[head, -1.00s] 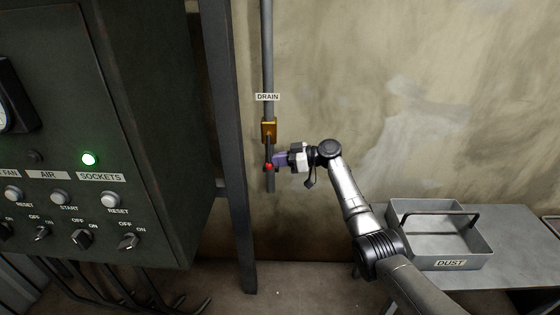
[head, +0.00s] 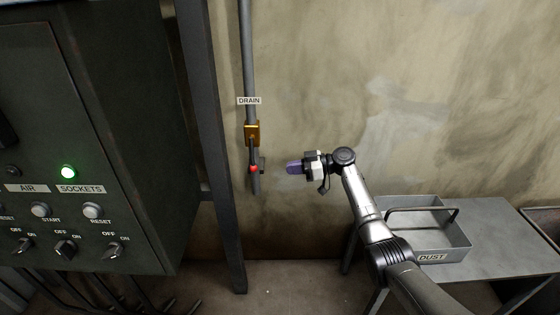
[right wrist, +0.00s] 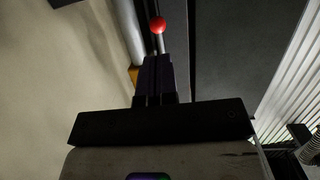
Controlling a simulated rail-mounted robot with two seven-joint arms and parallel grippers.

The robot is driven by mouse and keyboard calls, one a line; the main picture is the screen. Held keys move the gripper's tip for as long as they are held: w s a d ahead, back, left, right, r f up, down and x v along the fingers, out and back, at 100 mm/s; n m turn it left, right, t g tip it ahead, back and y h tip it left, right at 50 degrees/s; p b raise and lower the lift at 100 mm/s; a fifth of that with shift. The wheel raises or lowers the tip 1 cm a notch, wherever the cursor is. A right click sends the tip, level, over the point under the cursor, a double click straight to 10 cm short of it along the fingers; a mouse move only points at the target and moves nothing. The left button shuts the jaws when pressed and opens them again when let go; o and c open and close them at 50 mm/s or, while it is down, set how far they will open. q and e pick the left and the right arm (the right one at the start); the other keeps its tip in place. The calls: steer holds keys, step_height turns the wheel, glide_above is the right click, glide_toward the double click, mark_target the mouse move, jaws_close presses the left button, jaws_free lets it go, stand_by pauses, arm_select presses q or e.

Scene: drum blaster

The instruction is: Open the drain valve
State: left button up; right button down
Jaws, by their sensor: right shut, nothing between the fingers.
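The drain valve has a brass body (head: 252,134) on a vertical grey pipe (head: 247,60), under a DRAIN label (head: 249,101). Its lever hangs straight down along the pipe and ends in a red knob (head: 253,169). The red knob also shows in the right wrist view (right wrist: 157,24), just beyond my fingertips. My right gripper (head: 288,167) is shut and empty, to the right of the knob with a clear gap. Its purple fingers show closed together in the right wrist view (right wrist: 157,70). My left gripper is not in view.
A dark control cabinet (head: 95,140) with a lit green lamp (head: 68,172) and switches stands at the left. A grey post (head: 218,150) stands between cabinet and pipe. A DUST tray (head: 455,235) sits on a grey table (head: 500,240) at the right. The wall right of the pipe is bare.

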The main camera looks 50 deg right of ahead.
steer(key=s+d, duration=0.1)
steer(key=s+d+f, duration=0.1)
steer(key=shift+s+d+p, duration=0.15)
steer(key=shift+s+p, duration=0.2)
steer(key=shift+s, duration=0.05)
stand_by(0.5)
